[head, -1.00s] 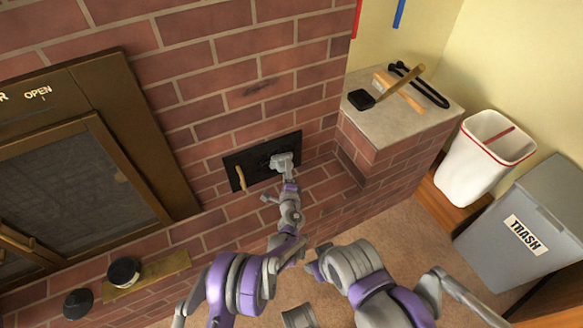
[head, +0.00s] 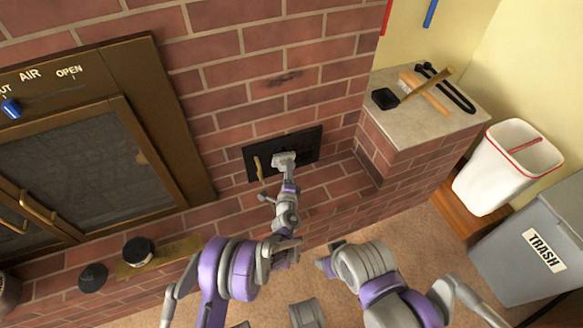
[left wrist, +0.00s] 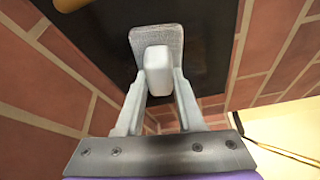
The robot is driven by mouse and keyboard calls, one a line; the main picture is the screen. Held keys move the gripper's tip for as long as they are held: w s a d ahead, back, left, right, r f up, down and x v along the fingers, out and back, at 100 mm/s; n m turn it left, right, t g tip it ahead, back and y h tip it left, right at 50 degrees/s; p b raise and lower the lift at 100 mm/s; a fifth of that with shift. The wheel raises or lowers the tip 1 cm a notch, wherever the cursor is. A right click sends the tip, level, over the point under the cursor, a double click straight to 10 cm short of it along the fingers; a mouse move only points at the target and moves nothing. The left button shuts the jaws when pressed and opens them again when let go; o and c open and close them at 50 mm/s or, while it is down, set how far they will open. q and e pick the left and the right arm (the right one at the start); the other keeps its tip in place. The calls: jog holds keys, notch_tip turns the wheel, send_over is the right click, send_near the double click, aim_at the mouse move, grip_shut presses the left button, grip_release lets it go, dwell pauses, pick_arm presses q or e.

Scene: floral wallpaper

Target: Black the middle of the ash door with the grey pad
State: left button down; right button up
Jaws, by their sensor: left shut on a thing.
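The ash door (head: 308,143) is a black rectangular plate set low in the brick wall, with a brass handle (head: 260,169) at its left. My left gripper (head: 284,160) is in front of the door's middle. In the left wrist view its two fingers (left wrist: 159,95) are shut on the pale handle block of the grey pad (left wrist: 158,37). The pad's grey face lies over the black door, which also shows in that view (left wrist: 207,40). I cannot tell whether the pad touches it.
A black-filled tin (head: 138,250) stands on a brass-coloured strip (head: 180,251), with a black lid (head: 92,277) beside it. A stove door (head: 75,165) is at left. Tools lie on the stone-topped brick ledge (head: 425,130); a white bin (head: 490,180) and grey trash bin (head: 520,255) stand right.

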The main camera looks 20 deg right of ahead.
aim_at(279, 164)
pick_arm(q)
jog(key=shift+a+r, duration=0.6)
jog(key=shift+a, duration=0.2)
jog(key=shift+a+r, duration=0.55)
jog(key=shift+a, duration=0.25)
jog(key=shift+w+d+p, duration=0.1)
jog(key=shift+d+p, duration=0.4)
jog(key=shift+d, duration=1.4)
jog(key=d+b, duration=0.1)
jog(key=d, duration=1)
jog(key=shift+d, duration=0.2)
